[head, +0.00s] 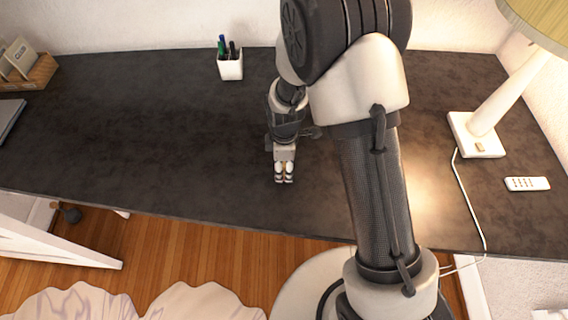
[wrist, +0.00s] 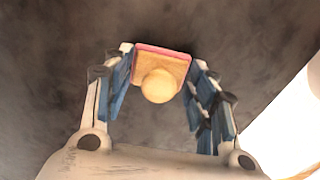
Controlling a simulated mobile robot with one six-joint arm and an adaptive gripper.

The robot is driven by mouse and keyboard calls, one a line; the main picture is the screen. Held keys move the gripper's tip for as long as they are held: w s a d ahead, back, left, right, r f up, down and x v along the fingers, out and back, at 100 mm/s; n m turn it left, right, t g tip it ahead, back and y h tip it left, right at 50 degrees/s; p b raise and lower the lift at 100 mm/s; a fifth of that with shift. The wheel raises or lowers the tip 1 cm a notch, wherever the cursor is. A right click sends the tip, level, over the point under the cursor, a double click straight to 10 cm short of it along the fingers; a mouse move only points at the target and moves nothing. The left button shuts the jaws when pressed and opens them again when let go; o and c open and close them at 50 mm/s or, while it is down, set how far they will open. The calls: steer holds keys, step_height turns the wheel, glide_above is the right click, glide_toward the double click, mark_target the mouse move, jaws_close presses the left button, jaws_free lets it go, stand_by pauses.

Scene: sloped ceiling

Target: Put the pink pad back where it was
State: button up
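The pink pad (wrist: 177,62) shows in the wrist view as a small block with a pink edge, a tan wooden face and a round pale knob turned toward the camera. My gripper (wrist: 160,70) has its blue-lined fingers on both sides of the block, their tips against its left and right edges. In the head view my gripper (head: 284,180) points down over the middle of the dark desk, near its front part. The pad cannot be made out there. How far it is from the desk top is hard to tell.
The dark desk (head: 150,130) is mostly clear left of my gripper. A white pen cup (head: 230,68) stands at the back. A wooden card holder (head: 30,75) is far left. A lamp (head: 480,135), its cord and a white remote (head: 527,184) are on the right.

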steer(key=shift+o, duration=1.3)
steer(key=shift+r, duration=0.1)
step_height(320, 180, up, 12)
steer(key=p, duration=0.4)
step_height(320, 180, up, 10)
steer(key=f+m+t, duration=0.1)
steer(key=m, duration=0.3)
glide_above(284, 163)
steer(key=s+d, duration=0.2)
steer(key=d, duration=0.2)
steer(key=s+d+r+m+t, duration=0.1)
steer(key=s+d+r+m, duration=0.3)
steer(key=s, duration=0.5)
steer(key=s+d+r+m+t, duration=0.2)
steer(key=s+d+r+m, duration=0.2)
steer(key=s+r+m, duration=0.4)
step_height(284, 163, up, 2)
steer(key=shift+s+d+m+t, duration=0.3)
steer(key=shift+s+m, duration=0.1)
steer(key=shift+m, duration=0.4)
